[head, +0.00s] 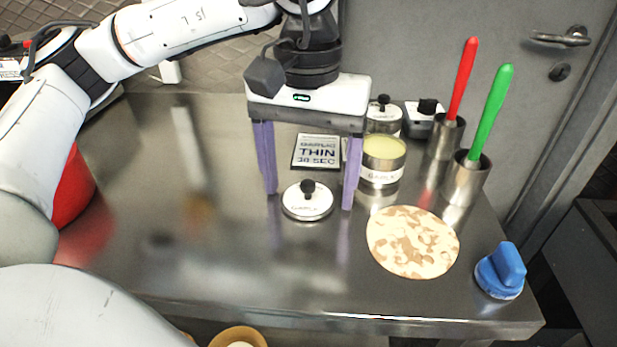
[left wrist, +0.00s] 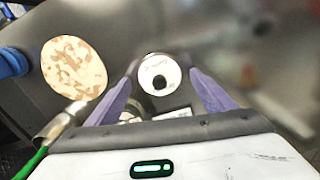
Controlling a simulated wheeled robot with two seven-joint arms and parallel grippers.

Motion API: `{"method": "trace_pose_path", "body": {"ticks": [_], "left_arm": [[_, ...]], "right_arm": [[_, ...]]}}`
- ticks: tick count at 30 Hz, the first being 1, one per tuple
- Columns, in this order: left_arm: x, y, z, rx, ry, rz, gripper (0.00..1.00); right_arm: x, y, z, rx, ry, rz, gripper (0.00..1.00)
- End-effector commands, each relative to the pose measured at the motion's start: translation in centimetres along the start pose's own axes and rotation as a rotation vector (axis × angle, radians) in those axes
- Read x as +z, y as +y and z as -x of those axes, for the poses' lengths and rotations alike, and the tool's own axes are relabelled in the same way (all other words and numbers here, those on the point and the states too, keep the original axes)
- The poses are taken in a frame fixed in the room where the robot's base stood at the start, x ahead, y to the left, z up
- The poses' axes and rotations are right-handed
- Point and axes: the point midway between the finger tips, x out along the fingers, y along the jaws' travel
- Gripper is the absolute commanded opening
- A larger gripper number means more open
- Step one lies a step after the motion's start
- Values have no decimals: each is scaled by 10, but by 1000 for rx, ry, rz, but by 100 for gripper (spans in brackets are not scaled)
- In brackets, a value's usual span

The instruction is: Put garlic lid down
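The garlic lid (head: 307,201) is a round white-topped metal disc with a black knob. It lies flat on the steel table, and it also shows in the left wrist view (left wrist: 159,73) between the fingers. My left gripper (head: 308,200) is open above and around the lid, its purple fingers apart on either side, not touching the knob. The open garlic tin (head: 382,161), with pale yellow contents, stands just right of the gripper. My right gripper is not in view.
A flatbread (head: 412,242) lies to the right, with a blue-handled tool (head: 501,271) beyond it. Metal cups hold a red-handled (head: 463,78) and a green-handled (head: 491,112) utensil. A sign (head: 318,152) lies behind the lid. The table's left middle is clear.

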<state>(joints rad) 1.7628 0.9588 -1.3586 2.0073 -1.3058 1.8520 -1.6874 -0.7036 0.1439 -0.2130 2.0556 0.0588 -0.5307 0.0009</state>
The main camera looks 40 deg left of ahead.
Motion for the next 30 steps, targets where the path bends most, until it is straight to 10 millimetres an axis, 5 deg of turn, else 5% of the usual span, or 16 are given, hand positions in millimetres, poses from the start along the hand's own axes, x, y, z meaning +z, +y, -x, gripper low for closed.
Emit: {"method": "trace_pose_path", "body": {"ticks": [11,24,30], "left_arm": [[0,0,13,1,2,0,76],[0,0,105,0,3,-1,76],[0,0,122,-1,0,-2,76]], "right_arm": [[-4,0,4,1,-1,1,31],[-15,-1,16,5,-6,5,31],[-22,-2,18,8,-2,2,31]]}}
